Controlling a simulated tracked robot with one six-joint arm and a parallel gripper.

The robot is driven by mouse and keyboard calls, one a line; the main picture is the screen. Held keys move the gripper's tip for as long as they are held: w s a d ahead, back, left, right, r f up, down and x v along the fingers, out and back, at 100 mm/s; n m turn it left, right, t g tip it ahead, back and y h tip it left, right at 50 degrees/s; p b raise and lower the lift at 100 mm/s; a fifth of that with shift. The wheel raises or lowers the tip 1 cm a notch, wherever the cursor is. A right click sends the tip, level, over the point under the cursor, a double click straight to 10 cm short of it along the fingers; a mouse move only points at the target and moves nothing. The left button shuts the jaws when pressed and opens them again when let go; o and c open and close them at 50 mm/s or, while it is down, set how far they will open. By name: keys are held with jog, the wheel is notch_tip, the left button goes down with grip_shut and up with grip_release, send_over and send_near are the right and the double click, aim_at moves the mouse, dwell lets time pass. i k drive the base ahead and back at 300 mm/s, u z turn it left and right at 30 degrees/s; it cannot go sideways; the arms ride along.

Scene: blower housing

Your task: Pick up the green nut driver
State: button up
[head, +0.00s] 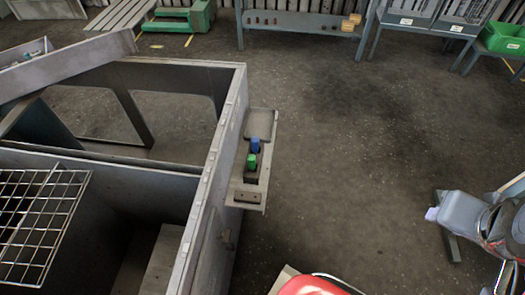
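The green nut driver (251,161) shows as a small green block-shaped top on a narrow grey shelf (258,124) fixed to the outer right side of the metal housing (215,165). A similar blue-topped tool (255,145) stands just behind it, very close. Both seem to stand upright in a dark holder on the shelf; their lower parts are hidden. I cannot make out my gripper in the head view, and nothing touches the green nut driver.
A wire grid (38,215) lies over the housing's open left part. A grey-lavender container-like object (462,213) is at the right, and a red object (310,286) at the bottom edge. The floor (345,170) right of the shelf is clear. A workbench (300,22) stands behind.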

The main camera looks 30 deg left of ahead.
aim_at(252, 159)
jog(key=i, duration=2.5)
jog(key=u, duration=3.05)
